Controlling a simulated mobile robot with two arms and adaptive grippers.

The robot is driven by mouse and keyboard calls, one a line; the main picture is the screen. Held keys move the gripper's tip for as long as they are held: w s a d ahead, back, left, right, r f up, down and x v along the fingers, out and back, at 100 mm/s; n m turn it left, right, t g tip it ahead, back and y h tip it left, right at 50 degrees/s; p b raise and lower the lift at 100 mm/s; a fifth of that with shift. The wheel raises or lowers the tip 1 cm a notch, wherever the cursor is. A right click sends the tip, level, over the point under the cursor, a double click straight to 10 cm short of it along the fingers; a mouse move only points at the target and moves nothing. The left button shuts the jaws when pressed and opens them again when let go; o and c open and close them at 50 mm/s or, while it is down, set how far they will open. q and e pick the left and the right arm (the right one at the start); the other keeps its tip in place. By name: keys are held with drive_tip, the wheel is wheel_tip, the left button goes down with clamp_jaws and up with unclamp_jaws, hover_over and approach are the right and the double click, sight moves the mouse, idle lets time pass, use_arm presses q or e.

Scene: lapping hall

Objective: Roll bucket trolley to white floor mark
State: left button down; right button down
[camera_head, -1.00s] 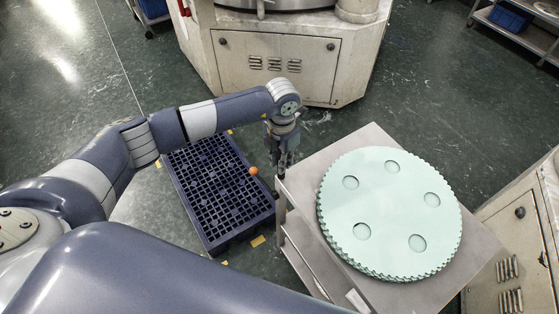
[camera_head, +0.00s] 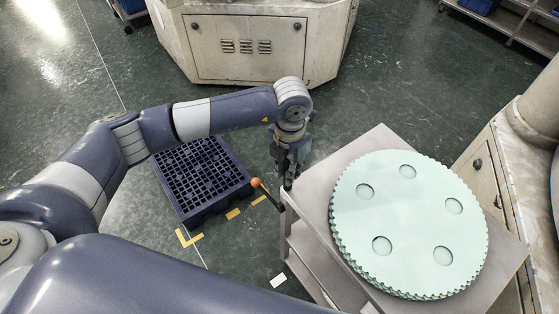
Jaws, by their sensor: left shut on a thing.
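The metal trolley (camera_head: 319,184) stands at right, with a lower shelf partly visible below its top. A stack of pale green toothed discs (camera_head: 405,215) lies on top. I see no bucket on it. A black lever with an orange knob (camera_head: 256,183) sticks out at its left corner. My left gripper (camera_head: 288,180) points down at that corner and is shut on the trolley's edge or handle; the fingers hide the exact grip. A small white floor mark (camera_head: 278,281) shows left of the trolley, apart from it. My right gripper is not in view.
A dark blue grid pallet (camera_head: 200,180) lies on the floor left of the trolley, with yellow floor marks (camera_head: 188,238) around it. A large cream machine (camera_head: 250,48) stands behind, another (camera_head: 495,165) close at right. Dark green floor is clear between them.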

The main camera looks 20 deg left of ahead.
use_arm(q)
drive_tip(key=s+d, duration=0.2)
drive_tip(key=d, duration=0.1)
drive_tip(key=shift+s+f, duration=0.1)
drive_tip(key=shift+s, duration=0.1)
drive_tip(key=shift+s+d+b, duration=0.3)
drive_tip(key=shift+s+d, duration=0.1)
drive_tip(key=shift+d, duration=0.15)
drive_tip(key=shift+s+d, duration=0.2)
drive_tip(key=shift+d, duration=0.05)
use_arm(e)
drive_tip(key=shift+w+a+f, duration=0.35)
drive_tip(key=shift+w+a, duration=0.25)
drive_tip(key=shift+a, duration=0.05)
use_arm(q)
drive_tip(key=c, duration=1.5)
unclamp_jaws()
drive_tip(key=shift+s, duration=0.1)
drive_tip(key=shift+c, duration=0.2)
drive_tip(key=shift+o, duration=0.5)
drive_tip(key=shift+d, duration=0.15)
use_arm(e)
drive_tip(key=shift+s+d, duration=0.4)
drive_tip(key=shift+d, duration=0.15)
